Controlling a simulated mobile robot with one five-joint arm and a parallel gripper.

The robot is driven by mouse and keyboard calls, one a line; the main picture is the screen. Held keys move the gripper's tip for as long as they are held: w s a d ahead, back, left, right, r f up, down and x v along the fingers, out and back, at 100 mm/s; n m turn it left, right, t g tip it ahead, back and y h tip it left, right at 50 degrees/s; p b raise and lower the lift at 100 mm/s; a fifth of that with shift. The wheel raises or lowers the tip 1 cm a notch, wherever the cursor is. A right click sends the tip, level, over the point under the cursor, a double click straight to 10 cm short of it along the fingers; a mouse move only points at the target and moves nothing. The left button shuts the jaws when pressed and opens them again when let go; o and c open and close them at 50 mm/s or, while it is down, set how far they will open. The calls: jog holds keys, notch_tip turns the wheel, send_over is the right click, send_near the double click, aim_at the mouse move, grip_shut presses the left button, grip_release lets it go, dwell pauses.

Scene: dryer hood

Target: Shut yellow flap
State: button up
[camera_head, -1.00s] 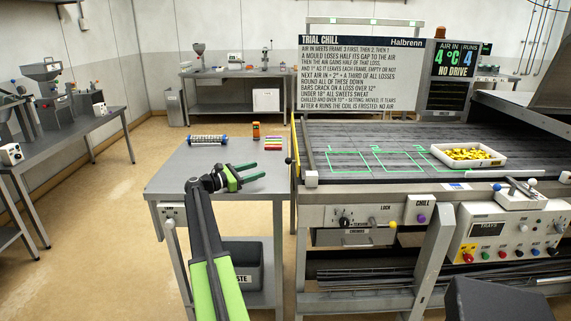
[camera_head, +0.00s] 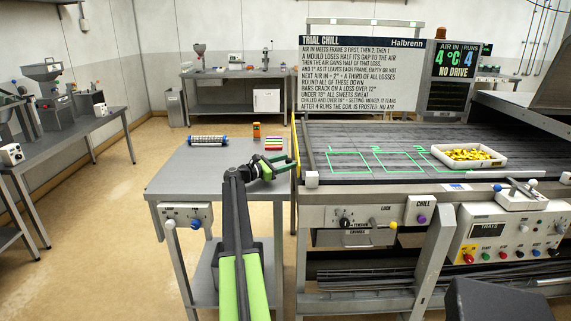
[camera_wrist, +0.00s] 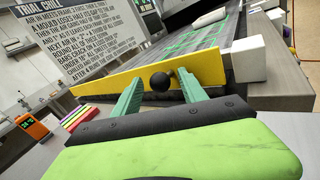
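The yellow flap (camera_wrist: 150,72) is a long plate along the left end of the chill bed, with a round black knob (camera_wrist: 160,82) on its face. In the head view the flap (camera_head: 294,147) shows as a thin upright yellow strip. My gripper (camera_wrist: 162,88) is open, its two green fingers on either side of the knob in the wrist view. I cannot tell whether the fingers touch it. In the head view my gripper (camera_head: 283,168) is at the right edge of the grey side table, close to the flap.
The side table (camera_head: 180,178) carries a blue-ended cylinder (camera_head: 208,141), an orange device (camera_head: 256,130) and coloured bars (camera_head: 273,143). The dark chill bed (camera_head: 350,135) has green outlined frames and a white tray (camera_head: 437,152) of yellow pieces. A white corner block (camera_wrist: 248,58) is right of the flap.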

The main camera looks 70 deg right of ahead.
grip_shut()
jog(key=shift+r, duration=0.1)
